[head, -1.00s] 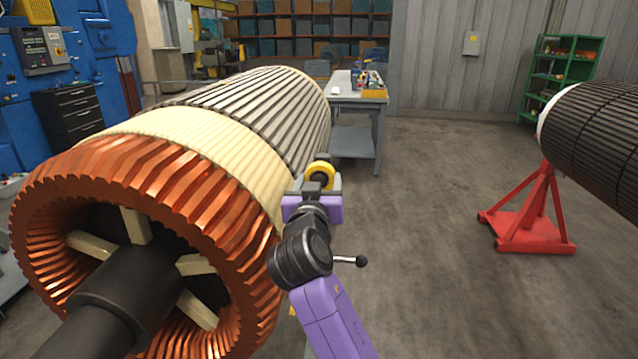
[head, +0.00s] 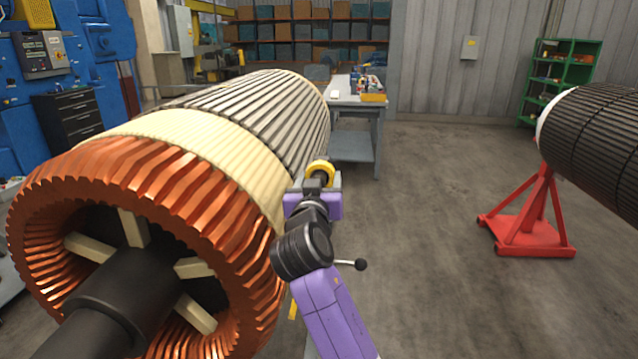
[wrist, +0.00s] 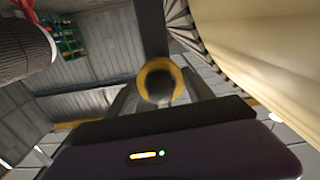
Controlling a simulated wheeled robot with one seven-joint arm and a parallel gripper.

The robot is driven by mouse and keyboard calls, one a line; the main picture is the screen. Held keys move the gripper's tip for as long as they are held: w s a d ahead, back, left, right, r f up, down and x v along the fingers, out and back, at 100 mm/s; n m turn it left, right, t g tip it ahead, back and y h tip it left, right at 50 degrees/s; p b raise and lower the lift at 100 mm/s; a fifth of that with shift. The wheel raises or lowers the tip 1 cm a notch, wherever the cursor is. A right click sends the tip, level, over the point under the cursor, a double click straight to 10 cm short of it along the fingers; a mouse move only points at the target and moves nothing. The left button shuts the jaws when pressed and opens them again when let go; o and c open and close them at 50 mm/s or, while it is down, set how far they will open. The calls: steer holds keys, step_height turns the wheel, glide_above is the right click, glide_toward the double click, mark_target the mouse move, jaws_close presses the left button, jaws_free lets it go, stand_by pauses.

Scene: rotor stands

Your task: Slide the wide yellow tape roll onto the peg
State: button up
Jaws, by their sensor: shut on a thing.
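My gripper (head: 317,184) is shut on the wide yellow tape roll (head: 321,167), at the right side of the large rotor. The roll stands up beyond the jaws, its lower part hidden by them in the head view. I cannot make out the peg in either view.
The large rotor (head: 225,150), with copper end windings, fills the left, close to my gripper. A grey workbench (head: 355,135) with small items stands beyond. A second rotor (head: 600,140) on a red stand (head: 530,225) is at the right. The floor between is clear.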

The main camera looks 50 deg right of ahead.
steer(key=o, duration=1.6)
steer(key=shift+o, duration=0.2)
steer(key=v, duration=0.9)
stand_by(0.5)
steer(key=shift+c, duration=0.4)
